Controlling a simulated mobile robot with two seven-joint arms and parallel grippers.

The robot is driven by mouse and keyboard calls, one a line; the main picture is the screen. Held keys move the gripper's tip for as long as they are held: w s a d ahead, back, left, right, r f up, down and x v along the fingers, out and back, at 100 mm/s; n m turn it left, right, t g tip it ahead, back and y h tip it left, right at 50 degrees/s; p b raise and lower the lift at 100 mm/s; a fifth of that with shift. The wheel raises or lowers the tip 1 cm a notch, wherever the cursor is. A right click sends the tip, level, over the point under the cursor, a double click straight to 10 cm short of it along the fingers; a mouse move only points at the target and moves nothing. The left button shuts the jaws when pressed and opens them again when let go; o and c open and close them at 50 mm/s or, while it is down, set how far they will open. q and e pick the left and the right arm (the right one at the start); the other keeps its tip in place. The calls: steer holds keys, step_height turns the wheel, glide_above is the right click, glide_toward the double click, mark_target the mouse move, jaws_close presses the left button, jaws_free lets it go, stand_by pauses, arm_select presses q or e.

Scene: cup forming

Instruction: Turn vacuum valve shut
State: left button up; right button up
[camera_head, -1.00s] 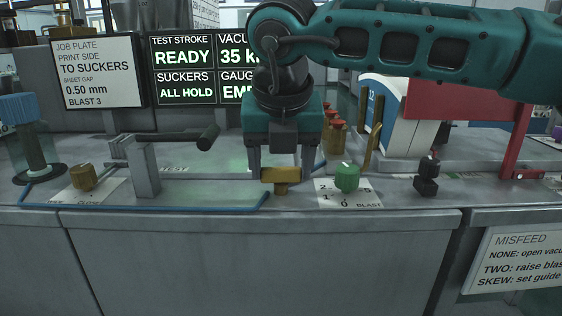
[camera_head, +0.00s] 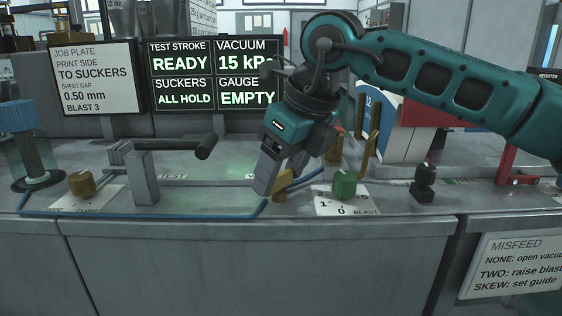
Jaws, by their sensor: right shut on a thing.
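The vacuum valve is a yellow lever handle (camera_head: 280,188) on a short stem on the grey bench, near its front edge. My right gripper (camera_head: 279,179) comes down over it, with its wrist turned and tilted, and is shut on the handle. The near finger hides part of the handle, so its exact angle is hard to tell. The display (camera_head: 214,75) behind reads vacuum 15 kPa, test stroke ready, suckers all hold, gauge empty. My left gripper is not in view.
A green blast knob (camera_head: 344,184) stands close right of the valve, with a black knob (camera_head: 424,184) beyond. A brass knob (camera_head: 82,184), a grey post with a black-handled lever (camera_head: 178,143) and a blue hose (camera_head: 140,216) are on the left.

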steer(key=n+p, duration=0.2)
steer(key=n, duration=0.1)
steer(key=shift+w+r+g+y, duration=0.1)
steer(key=shift+r+g+y, duration=0.1)
steer(key=shift+g+y, duration=0.2)
steer(key=n+g+p, duration=0.1)
steer(key=n+p, duration=0.1)
steer(key=n, duration=0.1)
steer(key=shift+w+n+p, duration=0.1)
steer(key=shift+n+p, duration=0.2)
steer(key=shift+f+n+g+p, duration=0.1)
steer(key=shift+n+g+p, duration=0.4)
steer(key=shift+n, duration=0.3)
steer(key=o, duration=1.1)
steer(key=shift+f, duration=0.1)
steer(key=shift+c, duration=0.2)
steer(key=shift+d, duration=0.1)
